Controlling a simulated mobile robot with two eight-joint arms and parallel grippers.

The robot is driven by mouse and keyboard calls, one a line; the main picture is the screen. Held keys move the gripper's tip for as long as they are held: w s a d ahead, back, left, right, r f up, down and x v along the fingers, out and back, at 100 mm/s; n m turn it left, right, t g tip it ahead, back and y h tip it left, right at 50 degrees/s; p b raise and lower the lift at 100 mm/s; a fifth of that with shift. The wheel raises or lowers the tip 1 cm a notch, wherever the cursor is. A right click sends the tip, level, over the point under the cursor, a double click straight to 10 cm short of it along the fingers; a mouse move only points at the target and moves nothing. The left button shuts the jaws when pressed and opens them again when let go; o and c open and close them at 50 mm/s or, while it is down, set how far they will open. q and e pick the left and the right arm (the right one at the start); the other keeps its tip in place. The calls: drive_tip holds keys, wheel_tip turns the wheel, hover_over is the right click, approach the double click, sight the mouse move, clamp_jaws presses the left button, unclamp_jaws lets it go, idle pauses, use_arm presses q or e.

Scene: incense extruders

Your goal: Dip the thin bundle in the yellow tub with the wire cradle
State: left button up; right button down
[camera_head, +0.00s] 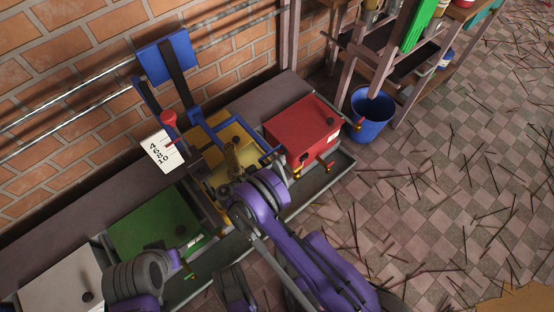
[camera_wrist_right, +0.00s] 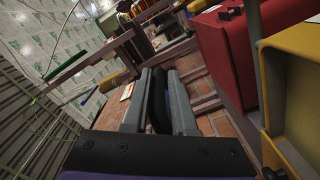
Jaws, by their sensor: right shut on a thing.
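The yellow tub (camera_head: 246,134) stands between the green and red tubs; it also shows at the right edge of the right wrist view (camera_wrist_right: 300,50). Blue bars (camera_head: 207,132) cross over it; I cannot make out a wire cradle apart from them. My right arm reaches over the tub's front side and hides part of it. In the right wrist view my right gripper (camera_wrist_right: 158,100) is shut on a dark, narrow thing. I cannot tell whether this is the thin bundle.
The red tub (camera_head: 301,128) is right of the yellow one, the green tub (camera_head: 152,225) left. A blue bucket (camera_head: 371,116) is near the rack. Dark sticks litter the floor at right.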

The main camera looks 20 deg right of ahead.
drive_tip(key=shift+w+a, duration=0.2)
drive_tip(key=shift+w, duration=0.05)
drive_tip(key=c, duration=0.8)
unclamp_jaws()
drive_tip(key=shift+s, duration=0.1)
drive_tip(key=p+v, duration=0.2)
drive_tip(key=v, duration=0.8)
drive_tip(key=shift+a, duration=0.35)
drive_tip(key=shift+s, duration=0.1)
